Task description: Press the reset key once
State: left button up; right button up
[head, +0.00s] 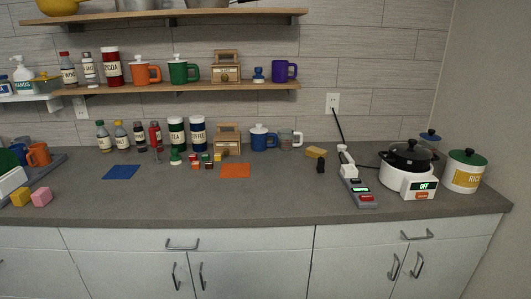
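A grey power strip (369,205) lies on the counter at the right, angled toward the front edge. A white plug (349,171) sits at its far end, with a black cord rising behind it to the wall outlet (333,103). A small green lit part (361,189) and a red key (366,198) show at its near end. Any lettering on them is too small to read, so I cannot tell which is the reset key. Just right of it stands a white cooker with a black-lidded pot; its display (424,186) reads OFF above an orange-red button (422,195). Neither gripper shows.
A rice canister (464,172) stands right of the cooker by the side wall. A yellow sponge-like block (316,152) and a small black object (320,166) lie left of the strip. The counter's front middle (270,195) is clear. Shelves hold mugs and jars above.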

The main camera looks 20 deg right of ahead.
aim_at(364, 197)
jog(key=z, duration=1.25)
